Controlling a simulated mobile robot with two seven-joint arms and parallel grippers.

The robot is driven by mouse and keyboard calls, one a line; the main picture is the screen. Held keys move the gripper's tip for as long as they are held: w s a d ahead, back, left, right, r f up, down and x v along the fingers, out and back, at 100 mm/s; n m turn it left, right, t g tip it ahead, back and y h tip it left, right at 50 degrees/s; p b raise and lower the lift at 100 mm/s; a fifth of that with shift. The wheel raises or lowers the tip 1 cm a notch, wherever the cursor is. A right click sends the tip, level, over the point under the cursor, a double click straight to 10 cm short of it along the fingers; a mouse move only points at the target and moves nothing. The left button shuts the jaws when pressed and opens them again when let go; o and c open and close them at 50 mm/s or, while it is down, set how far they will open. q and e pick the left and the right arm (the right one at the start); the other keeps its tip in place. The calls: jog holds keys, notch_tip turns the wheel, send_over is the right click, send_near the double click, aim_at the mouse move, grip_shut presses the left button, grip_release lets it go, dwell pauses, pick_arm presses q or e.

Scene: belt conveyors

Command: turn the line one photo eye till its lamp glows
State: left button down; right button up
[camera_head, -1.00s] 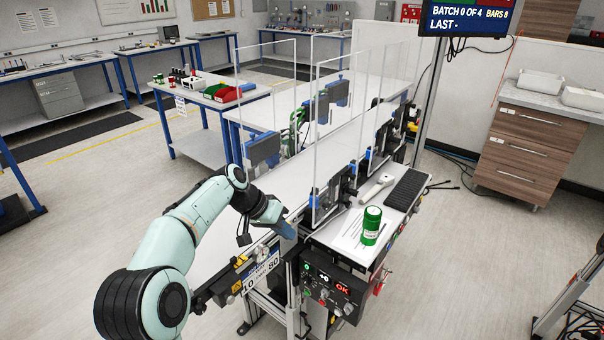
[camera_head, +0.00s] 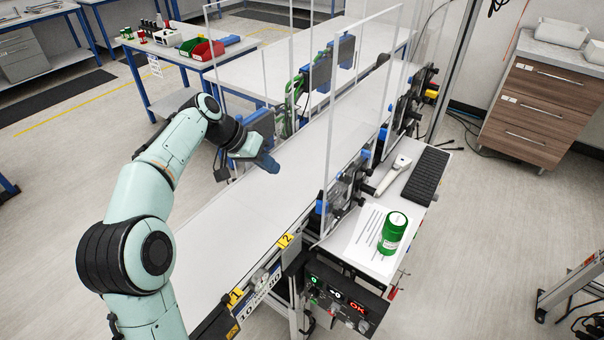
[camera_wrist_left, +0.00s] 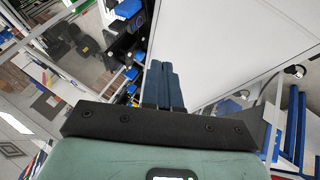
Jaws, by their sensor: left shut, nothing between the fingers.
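My left gripper (camera_head: 268,162) is shut and empty above the white conveyor belt (camera_head: 235,205), near the dark blue-edged unit on the belt's far side. Its closed blue fingers show in the left wrist view (camera_wrist_left: 162,85), with the belt to their right. Yellow tags marked 1 (camera_head: 236,296) and 2 (camera_head: 285,240) sit on the belt's near side rail, with small fittings by tag 1. Black and blue sensor-like units (camera_head: 345,190) stand along the near edge behind a clear panel. I cannot tell which part is the line one photo eye or whether its lamp glows. My right gripper is out of view.
Clear upright guards (camera_head: 352,110) flank the belt. A control box (camera_head: 342,298) shows a red OK. The belt's near stretch is bare.

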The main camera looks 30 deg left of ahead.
pick_arm(q)
jog(key=x, duration=1)
jog(key=shift+s+d, duration=0.1)
jog(key=shift+w+d+r, duration=0.1)
jog(key=shift+w+d, duration=0.1)
jog(key=shift+d, duration=0.8)
jog(key=shift+w+d, duration=0.2)
jog(key=shift+d, duration=0.75)
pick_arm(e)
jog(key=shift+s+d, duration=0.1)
